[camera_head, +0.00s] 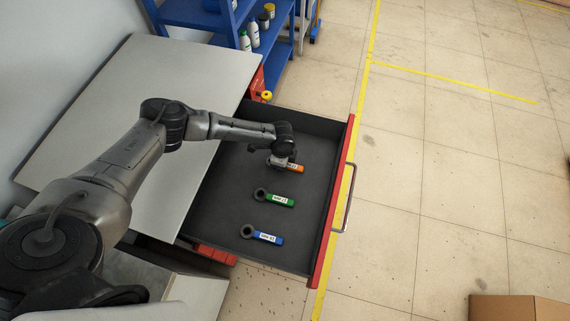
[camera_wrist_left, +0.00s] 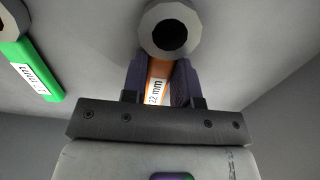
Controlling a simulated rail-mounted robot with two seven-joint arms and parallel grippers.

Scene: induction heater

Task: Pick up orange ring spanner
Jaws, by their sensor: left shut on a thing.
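The orange ring spanner (camera_head: 295,167) lies at the far end of the open drawer (camera_head: 219,212), partly hidden by my left gripper (camera_head: 279,163) in the head view. In the left wrist view, its grey ring (camera_wrist_left: 169,32) points away from my left gripper (camera_wrist_left: 158,82), whose two fingers are shut on the orange handle (camera_wrist_left: 158,70) with a white label reading "22 mm". I cannot tell whether the spanner touches the drawer floor. My right gripper is not in view.
A green ring spanner (camera_head: 274,198) and a blue ring spanner (camera_head: 262,235) lie in the same drawer. The drawer has dark walls and a red front (camera_head: 336,200) with a handle. A grey worktop (camera_head: 125,90) is at left; a blue shelf (camera_head: 275,45) stands behind.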

